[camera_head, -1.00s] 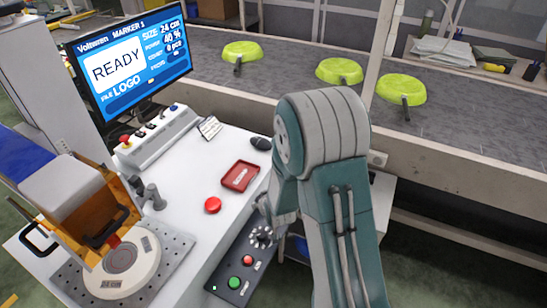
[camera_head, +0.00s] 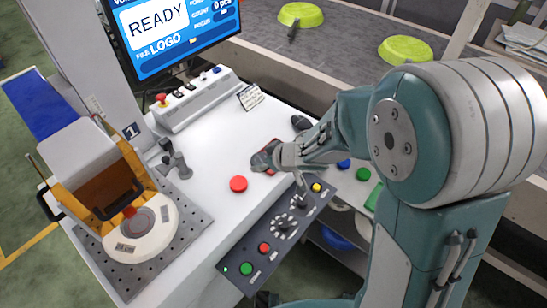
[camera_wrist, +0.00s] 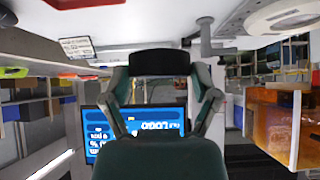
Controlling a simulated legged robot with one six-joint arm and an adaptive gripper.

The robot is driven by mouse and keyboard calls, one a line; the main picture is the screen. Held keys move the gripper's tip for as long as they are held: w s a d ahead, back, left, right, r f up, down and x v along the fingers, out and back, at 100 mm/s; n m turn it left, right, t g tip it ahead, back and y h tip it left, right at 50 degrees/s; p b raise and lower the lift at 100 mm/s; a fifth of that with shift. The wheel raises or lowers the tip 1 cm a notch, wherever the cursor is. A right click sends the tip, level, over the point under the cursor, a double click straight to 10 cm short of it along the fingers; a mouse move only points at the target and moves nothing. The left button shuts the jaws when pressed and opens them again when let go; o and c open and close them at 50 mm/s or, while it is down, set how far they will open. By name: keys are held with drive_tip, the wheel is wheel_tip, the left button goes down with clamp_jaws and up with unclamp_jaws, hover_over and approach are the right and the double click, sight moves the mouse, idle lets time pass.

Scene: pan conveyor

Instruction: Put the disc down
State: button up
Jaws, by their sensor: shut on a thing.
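My gripper (camera_head: 268,158) is over the white worktop, in front of the small red tray (camera_head: 277,143) in the head view, and partly covers that tray. In the wrist view my gripper (camera_wrist: 160,68) is shut on a dark, flat-looking piece, which I take to be the disc (camera_wrist: 160,62). It spans between the two fingertips and shows nearly edge-on. Its face is hidden, and in the head view it blends with the fingers. I cannot tell whether it touches the tray or worktop. A white round base (camera_head: 158,240) with a grey centre sits under the orange-sided marking machine (camera_head: 80,155).
A red button (camera_head: 238,184) stands left of my gripper. A control panel (camera_head: 262,228) lies along the worktop's front. A switch box (camera_head: 190,102), a card (camera_head: 251,96) and a monitor (camera_head: 180,35) stand behind. Green pans (camera_head: 405,50) lie on the conveyor (camera_head: 345,45).

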drive_tip(key=shift+s+a+r, duration=0.1)
drive_tip(key=shift+a, duration=0.05)
drive_tip(key=w+d+f, duration=0.1)
drive_tip(key=w+f, duration=0.2)
drive_tip(key=w, duration=0.1)
drive_tip(key=w+d+f, duration=0.1)
drive_tip(key=w+f, duration=0.2)
drive_tip(key=w, duration=0.1)
drive_tip(key=w+d+f, duration=0.1)
drive_tip(key=w+f, duration=0.2)
drive_tip(key=w, duration=0.2)
drive_tip(key=shift+f, duration=0.2)
drive_tip(key=shift+w+d+f, duration=0.1)
drive_tip(key=shift+w+f, duration=0.1)
drive_tip(key=shift+f, duration=1.55)
drive_tip(key=o, duration=1.1)
drive_tip(key=shift+f, duration=0.1)
drive_tip(key=shift+c, duration=0.2)
drive_tip(key=v, duration=1.2)
